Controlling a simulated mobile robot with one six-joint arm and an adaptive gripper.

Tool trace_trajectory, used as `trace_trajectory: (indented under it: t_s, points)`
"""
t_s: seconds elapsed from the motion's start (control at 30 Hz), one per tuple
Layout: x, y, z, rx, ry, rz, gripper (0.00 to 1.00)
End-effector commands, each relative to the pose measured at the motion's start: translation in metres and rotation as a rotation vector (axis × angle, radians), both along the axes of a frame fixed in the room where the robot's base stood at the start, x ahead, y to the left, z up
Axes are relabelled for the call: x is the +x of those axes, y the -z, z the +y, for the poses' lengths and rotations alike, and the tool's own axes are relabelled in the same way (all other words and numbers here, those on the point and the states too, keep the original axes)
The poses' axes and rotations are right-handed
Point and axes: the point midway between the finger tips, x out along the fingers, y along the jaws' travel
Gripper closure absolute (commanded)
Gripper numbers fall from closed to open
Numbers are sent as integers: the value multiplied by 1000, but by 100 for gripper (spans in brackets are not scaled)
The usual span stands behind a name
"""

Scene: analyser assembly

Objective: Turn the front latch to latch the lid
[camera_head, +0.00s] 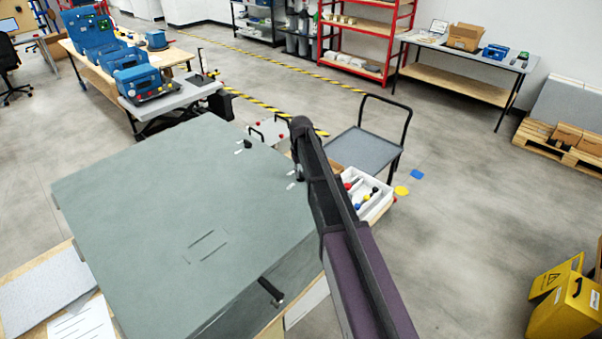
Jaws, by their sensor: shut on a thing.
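A large grey-green lid (150,215) lies flat and looks closed over the analyser box, filling the left and middle of the head view. A black latch handle (270,290) sticks out at the lid's near right edge. A small black fitting (243,144) sits near the lid's far corner. My gripper (297,176) is small and dark, pointing down at the lid's right edge near the far corner, partly hidden by my arm. It is shut on what seems to be the front latch there; the fingertips and the latch's angle are too small and covered to make out.
A white tray with coloured parts (366,195) stands just right of my arm. A grey cart (362,150) with black handles is behind it. Yellow boxes (565,305) stand at the lower right.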

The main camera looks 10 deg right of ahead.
Motion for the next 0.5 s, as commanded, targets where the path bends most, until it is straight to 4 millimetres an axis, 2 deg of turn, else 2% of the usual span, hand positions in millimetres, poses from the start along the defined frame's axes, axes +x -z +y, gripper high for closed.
trace_trajectory:
  t_s: [0.5]
  points:
    - [-1,0,0,0,491,2,100]
